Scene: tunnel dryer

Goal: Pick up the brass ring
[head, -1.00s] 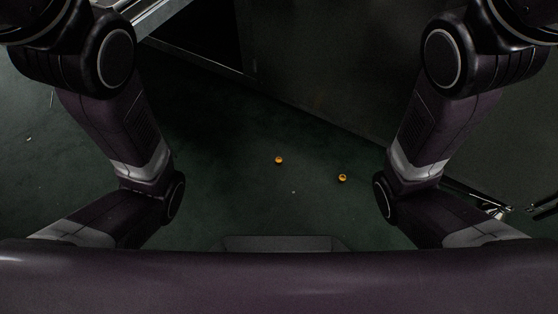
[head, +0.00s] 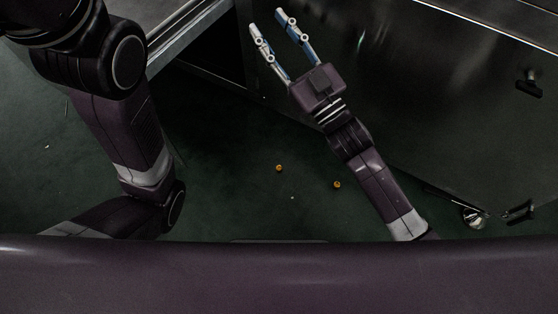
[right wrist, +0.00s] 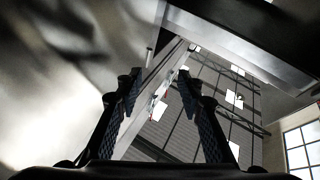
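Two small brass-coloured pieces lie apart on the dark green floor in the head view: one near the middle (head: 279,168) and one to its right (head: 337,184). Both are too small to tell which is the brass ring. My right gripper (head: 267,20) is open and empty at the top of the head view, well above both pieces in the picture, its fingers pointing up and left. In the right wrist view, its two dark fingers (right wrist: 158,82) stand apart with nothing between them. My left arm shows at the left, but its gripper is out of view.
A large dark metal housing (head: 455,110) fills the upper right, with a black handle (head: 530,86) on it. A dark opening (head: 212,55) lies at the upper middle. A shiny round part (head: 473,217) sits at the lower right. The floor around the brass pieces is clear.

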